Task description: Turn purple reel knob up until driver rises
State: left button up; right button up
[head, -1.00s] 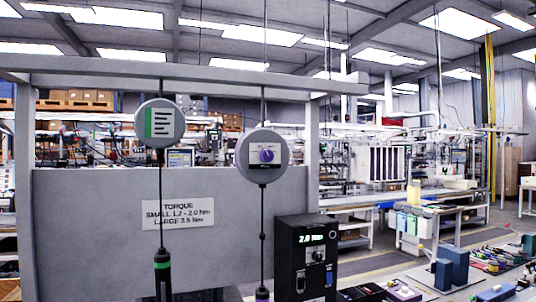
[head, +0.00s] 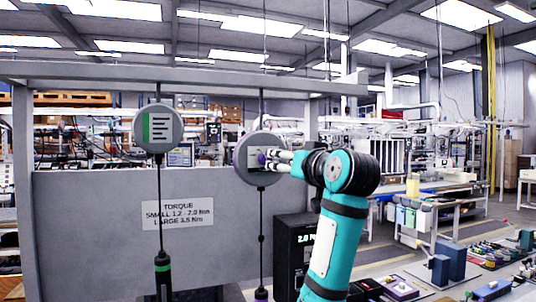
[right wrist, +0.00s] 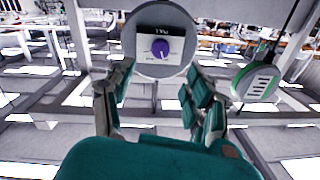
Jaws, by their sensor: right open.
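The purple knob (right wrist: 160,50) sits on the face of the round grey reel (right wrist: 134,36), between the fingertips of my right gripper (right wrist: 155,88) in the right wrist view. In the head view the purple reel (head: 240,165) hangs from the overhead beam, and the fingers of my right gripper (head: 278,160) reach its face from the right. The gripper is open. I cannot tell whether a finger touches the knob, which is mostly hidden in the head view. My left gripper is out of view.
A green-marked reel (head: 158,128) hangs to the left, with a green-banded driver (head: 162,268) below it. A grey panel with a torque sign (head: 178,213) stands behind. A black controller box (head: 293,245) stands behind my right arm.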

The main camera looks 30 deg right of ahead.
aim_at(267, 159)
jog(key=w+p, duration=0.1)
jog(key=w, duration=0.2)
jog(key=w+d+p, duration=0.1)
jog(key=w, duration=0.3)
jog(key=w+d+p, duration=0.1)
jog(key=w+p, duration=0.1)
jog(key=w, duration=0.1)
jog(key=shift+w, duration=0.4)
grip_shut()
